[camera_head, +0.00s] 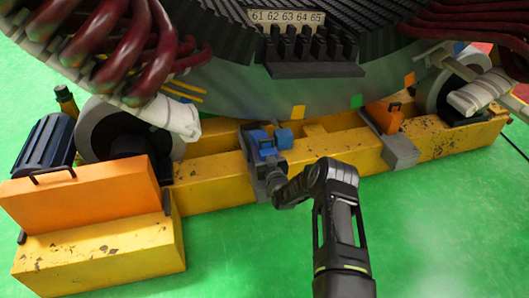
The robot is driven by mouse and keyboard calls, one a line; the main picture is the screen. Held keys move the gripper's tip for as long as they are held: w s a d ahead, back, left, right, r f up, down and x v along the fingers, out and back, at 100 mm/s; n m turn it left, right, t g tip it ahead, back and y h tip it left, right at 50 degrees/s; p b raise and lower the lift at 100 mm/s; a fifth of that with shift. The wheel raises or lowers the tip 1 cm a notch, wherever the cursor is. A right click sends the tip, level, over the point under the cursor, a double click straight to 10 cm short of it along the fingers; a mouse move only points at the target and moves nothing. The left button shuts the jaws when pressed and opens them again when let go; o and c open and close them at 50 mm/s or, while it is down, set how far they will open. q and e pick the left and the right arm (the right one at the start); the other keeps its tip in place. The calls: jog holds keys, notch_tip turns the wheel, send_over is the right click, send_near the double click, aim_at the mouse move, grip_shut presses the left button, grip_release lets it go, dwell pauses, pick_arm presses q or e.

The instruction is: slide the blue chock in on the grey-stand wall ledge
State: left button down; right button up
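The blue chock (264,142) is a small blue block at the middle of the yellow beam, under the big round stator. It sits at the top of a grey stand (247,158) fixed across the beam. A second, brighter blue face (284,138) shows just right of it; I cannot tell if it is the same piece. My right gripper (272,182) is at the near side of the stand, just below the chock. Its fingers are dark against the grey, so whether they grip anything is hidden. My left gripper is out of view.
The yellow beam (210,178) runs across the floor. An orange chock (385,117) sits by another grey stand (400,151) to the right. An orange box (85,205) and a dark motor (45,145) are at left. The stator (230,95) overhangs closely. Green floor in front is clear.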

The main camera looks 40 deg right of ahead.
jog(key=shift+w+r, duration=0.1)
jog(key=shift+w, duration=0.15)
jog(key=o, duration=1.6)
jog(key=shift+d, duration=0.1)
jog(key=shift+s, duration=0.3)
jog(key=p+v, duration=0.3)
jog(key=v, duration=0.3)
jog(key=shift+p, duration=0.35)
jog(key=shift+s+a, duration=0.35)
jog(key=shift+s, duration=0.2)
